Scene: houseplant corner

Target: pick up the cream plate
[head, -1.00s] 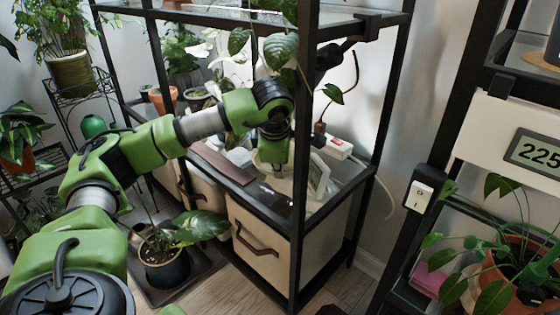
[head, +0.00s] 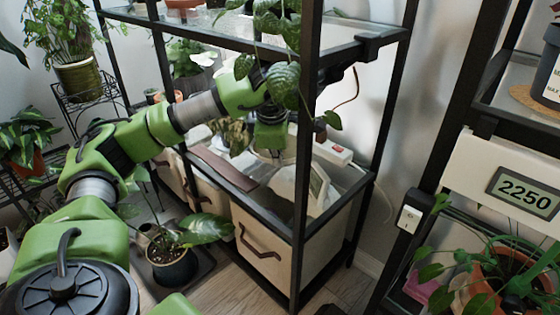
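The cream plate (head: 284,184) is above the glass shelf of the black rack, tilted, beside a small white digital device (head: 319,184). My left gripper (head: 271,154) reaches in from the left between the rack posts and points down. Its fingertips are at the plate's upper edge and look closed on it. Leaves hang in front of the wrist, and the fingers are small and partly hidden. My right gripper is not in view.
A brown board (head: 224,168) lies on the shelf left of the plate. A white power strip (head: 332,152) is behind it. A black rack post (head: 306,130) stands just right of the gripper. A trailing plant (head: 284,85) hangs above. A fabric bin (head: 270,245) is below.

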